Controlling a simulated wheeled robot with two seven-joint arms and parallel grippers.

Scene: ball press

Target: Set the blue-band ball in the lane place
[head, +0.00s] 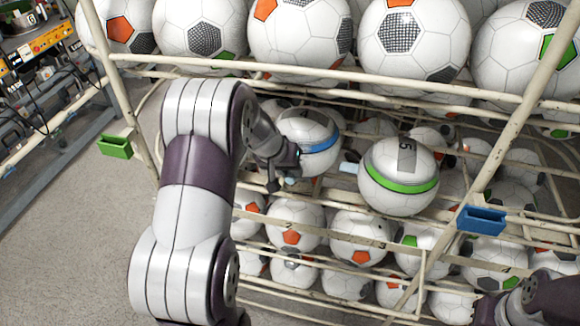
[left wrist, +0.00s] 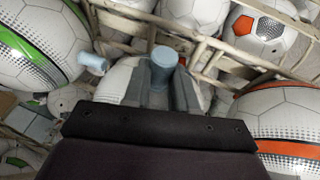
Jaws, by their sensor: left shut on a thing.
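The blue-band ball (head: 308,136) is white with a blue stripe, in the middle of the head view in front of the rack. My left gripper (head: 283,178) is at its lower left side, shut on a light-blue stub of this ball. In the left wrist view the stub (left wrist: 163,62) stands between the fingers, and the white ball (left wrist: 118,78) behind them is mostly hidden. A green-band ball (head: 398,200) sits to its right, with its own light-blue stub (head: 348,167). I cannot make out which spot is the lane place.
The cream-coloured rack rails (head: 330,76) carry large balls above and many balls below. A green tray (head: 115,146) hangs at left, a blue one (head: 482,220) at right. An orange-band ball (left wrist: 285,120) is close at right in the wrist view. Floor (head: 70,240) is clear at left.

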